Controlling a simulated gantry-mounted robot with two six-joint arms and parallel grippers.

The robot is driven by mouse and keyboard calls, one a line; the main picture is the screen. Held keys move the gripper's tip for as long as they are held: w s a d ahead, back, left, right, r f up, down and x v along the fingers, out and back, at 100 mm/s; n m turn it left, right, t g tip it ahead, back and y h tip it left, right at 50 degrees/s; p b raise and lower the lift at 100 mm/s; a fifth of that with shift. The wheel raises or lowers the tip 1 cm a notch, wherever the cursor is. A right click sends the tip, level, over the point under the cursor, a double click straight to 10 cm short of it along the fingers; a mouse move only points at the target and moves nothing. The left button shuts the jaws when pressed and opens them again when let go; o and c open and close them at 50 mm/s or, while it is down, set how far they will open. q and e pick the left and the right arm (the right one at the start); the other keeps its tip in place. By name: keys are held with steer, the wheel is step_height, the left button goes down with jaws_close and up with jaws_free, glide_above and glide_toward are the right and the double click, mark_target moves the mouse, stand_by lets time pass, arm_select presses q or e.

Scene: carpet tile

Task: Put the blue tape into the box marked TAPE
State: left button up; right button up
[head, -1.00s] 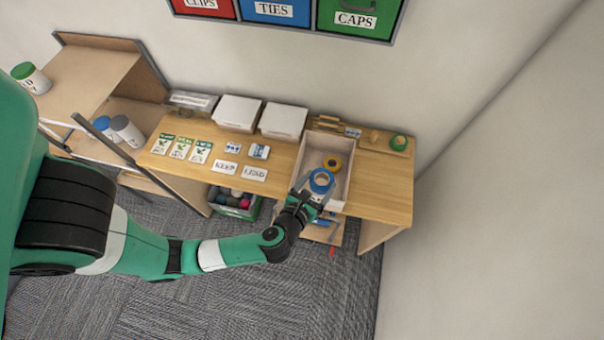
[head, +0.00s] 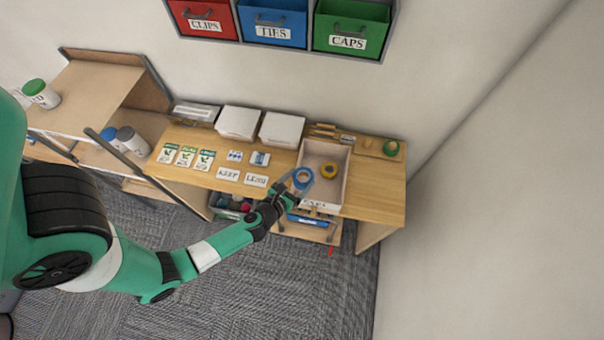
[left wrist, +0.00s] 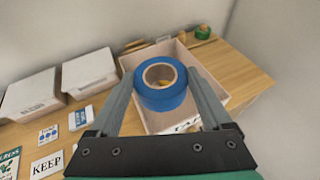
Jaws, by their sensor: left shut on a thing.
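The blue tape (head: 303,176) is a thick roll with a pale core, and it also shows in the left wrist view (left wrist: 165,98). My left gripper (head: 294,186) is shut on it, with one finger on each side of the roll. It holds the tape over the left wall of an open, pale wooden box (head: 340,184) on the bench. A yellow tape roll (head: 329,170) lies inside the box. My right gripper is not in view.
Two white boxes (head: 238,122) stand at the back of the bench (head: 374,195). KEEP (head: 228,174) and LEND cards lie left of the open box. A green roll (head: 390,148) is at the back right. Red, blue and green bins hang on the wall above.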

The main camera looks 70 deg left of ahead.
mark_target(301, 174)
arm_select(q)
steer(key=a+f+b, duration=0.1)
steer(key=f, duration=0.1)
steer(key=w+a+f+b, duration=0.1)
steer(key=a+f, duration=0.1)
steer(key=w+a+f+b, duration=0.1)
steer(key=shift+a+f+b, duration=0.2)
steer(key=shift+f+b, duration=0.15)
steer(key=shift+f, duration=0.05)
steer(key=shift+w+a+f+b, duration=0.1)
steer(key=shift+a+f+b, duration=0.1)
steer(key=shift+f+b, duration=1.7)
steer(key=o, duration=1.2)
steer(key=shift+r, duration=0.1)
steer(key=p+v, duration=0.2)
steer(key=v, duration=1)
steer(key=shift+d+r, duration=0.1)
